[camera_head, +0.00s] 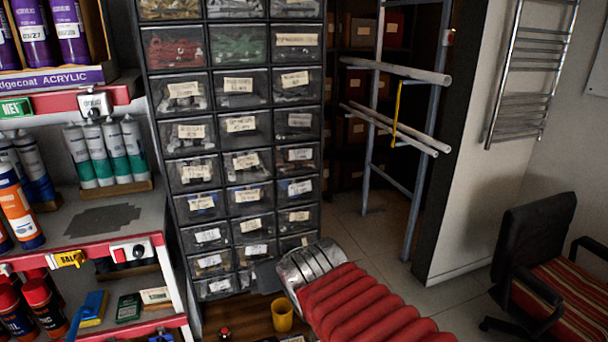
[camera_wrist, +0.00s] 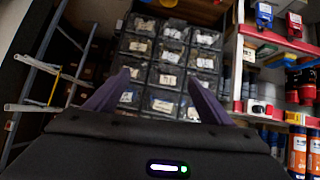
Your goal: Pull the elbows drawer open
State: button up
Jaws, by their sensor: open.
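The drawer cabinet (camera_head: 207,131) stands in the middle of the head view, a dark rack of clear-fronted drawers with white labels. It also shows in the wrist view (camera_wrist: 150,63). The labels are too small to read, so I cannot tell which is the elbows drawer. The drawers that show look closed. My gripper (camera_wrist: 158,75) has two purple fingers spread apart and empty, with drawer fronts seen between and beyond them. In the head view my red-sleeved arm reaches toward the cabinet's lower right and hides part of it; the fingers are not clearly visible there.
Shelves with cartridges (camera_head: 95,155) and cans stand left of the cabinet. A metal rack with pipes (camera_head: 400,72) stands to the right. A yellow cup (camera_head: 282,315) is low, beside my arm. An office chair (camera_head: 540,260) is at far right. Floor between rack and chair is clear.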

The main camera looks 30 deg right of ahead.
aim_at(301, 171)
jog(key=w+d+r+t, duration=0.3)
jog(key=d, duration=0.3)
jog(key=w+d+r+t, duration=0.3)
jog(key=d+t, duration=0.1)
jog(key=d, duration=0.3)
jog(key=shift+d+r+h, duration=0.25)
jog(key=shift+r+h, duration=0.1)
jog(key=shift+h, duration=0.05)
jog(key=shift+w, duration=0.15)
jog(key=shift+r+x, duration=0.15)
jog(key=shift+x, duration=3.25)
jog(key=shift+r+x, duration=0.1)
jog(key=shift+x, duration=3.25)
jog(key=c, duration=1.5)
